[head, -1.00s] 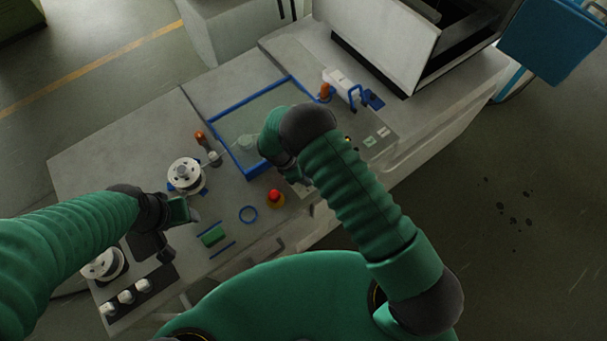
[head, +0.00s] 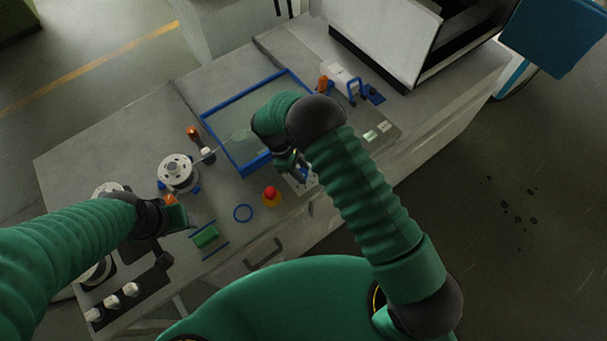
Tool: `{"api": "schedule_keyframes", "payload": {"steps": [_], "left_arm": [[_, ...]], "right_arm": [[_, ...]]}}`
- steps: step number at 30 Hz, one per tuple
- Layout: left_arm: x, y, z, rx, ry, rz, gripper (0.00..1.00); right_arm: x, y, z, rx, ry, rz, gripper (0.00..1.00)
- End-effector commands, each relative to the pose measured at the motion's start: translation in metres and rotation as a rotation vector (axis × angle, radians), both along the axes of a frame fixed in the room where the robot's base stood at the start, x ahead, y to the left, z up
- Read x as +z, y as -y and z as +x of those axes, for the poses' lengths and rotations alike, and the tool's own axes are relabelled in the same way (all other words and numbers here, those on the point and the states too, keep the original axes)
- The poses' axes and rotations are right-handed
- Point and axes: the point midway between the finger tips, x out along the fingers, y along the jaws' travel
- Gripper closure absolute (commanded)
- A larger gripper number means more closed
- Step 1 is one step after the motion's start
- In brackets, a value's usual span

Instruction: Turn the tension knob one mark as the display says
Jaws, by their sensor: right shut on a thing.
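My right gripper (head: 301,177) reaches down to the small light control panel (head: 306,188) at the front edge of the bench, right of the red and yellow stop button. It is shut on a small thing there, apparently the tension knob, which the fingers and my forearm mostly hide. The knob's marks cannot be made out. Further up the panel are two small pale greenish labels or displays (head: 370,136), too small to read. My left gripper (head: 188,218) hangs over the left part of the bench, apart from the panel; its fingers are unclear.
The stop button (head: 271,197) stands close left of my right gripper. Several white knobs (head: 112,303) sit at the lower left.

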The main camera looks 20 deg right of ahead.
Motion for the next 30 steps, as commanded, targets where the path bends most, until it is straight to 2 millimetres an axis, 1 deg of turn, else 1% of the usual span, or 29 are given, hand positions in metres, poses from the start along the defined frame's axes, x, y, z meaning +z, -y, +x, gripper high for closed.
{"api": "schedule_keyframes", "payload": {"steps": [1, 9, 18, 29, 30], "left_arm": [[-0.009, 0.0, 0.0, 0.0, 0.0, 0.0, 0.44], [-0.023, 0.0, 0.0, 0.0, 0.0, 0.0, 0.44], [-0.028, 0.0, 0.0, 0.0, 0.0, 0.0, 0.44], [-0.027, 0.0, 0.0, 0.0, 0.0, 0.0, 0.44], [-0.027, 0.0, 0.0, 0.0, 0.0, 0.0, 0.44]], "right_arm": [[-0.003, -0.006, 0.006, -0.031, 0.016, 0.013, 1.0], [0.0, -0.005, 0.007, -0.184, 0.017, 0.014, 1.0], [0.002, -0.005, 0.008, -0.253, 0.017, 0.014, 1.0], [0.003, -0.004, 0.008, -0.256, 0.018, 0.013, 1.0], [0.003, -0.004, 0.008, -0.256, 0.018, 0.013, 0.63]]}}
